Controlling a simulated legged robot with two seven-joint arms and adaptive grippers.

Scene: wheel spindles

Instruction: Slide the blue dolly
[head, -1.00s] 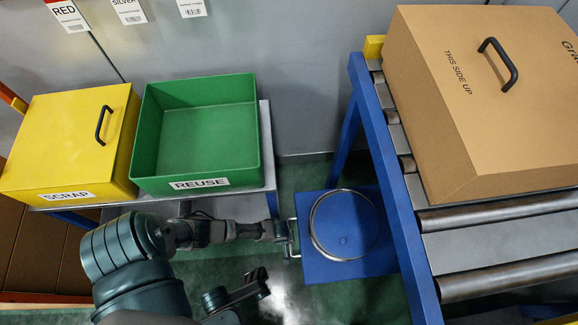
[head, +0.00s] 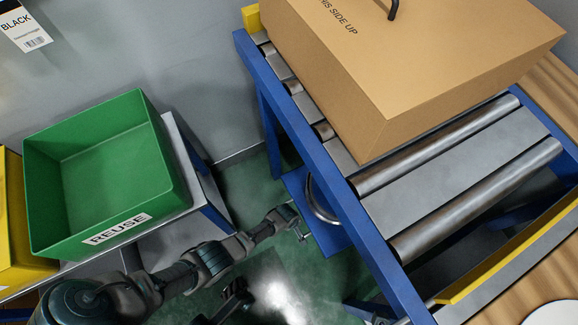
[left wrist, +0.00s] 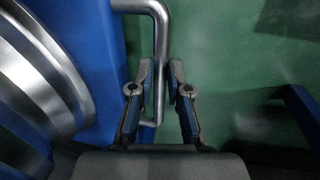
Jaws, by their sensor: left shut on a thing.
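The blue dolly (head: 335,238) is a low blue plate on the floor with a silver ring (head: 311,200) on top. The conveyor frame hides much of it. In the left wrist view the dolly (left wrist: 108,60) and its ring (left wrist: 40,75) are at the left. My left gripper (head: 294,219) is at the dolly's near left edge. Its fingers (left wrist: 160,78) are shut on the bent silver handle (left wrist: 162,35), with a finger on either side of the bar. A dark part (head: 236,292) at the bottom of the head view looks like my right gripper; its jaws are unclear.
The conveyor's blue frame (head: 330,190) overhangs the dolly and carries a large cardboard box (head: 400,65). A green REUSE bin (head: 110,165) stands on a table at left, beside a yellow box (head: 10,235). Green floor (head: 255,180) is open between table and conveyor.

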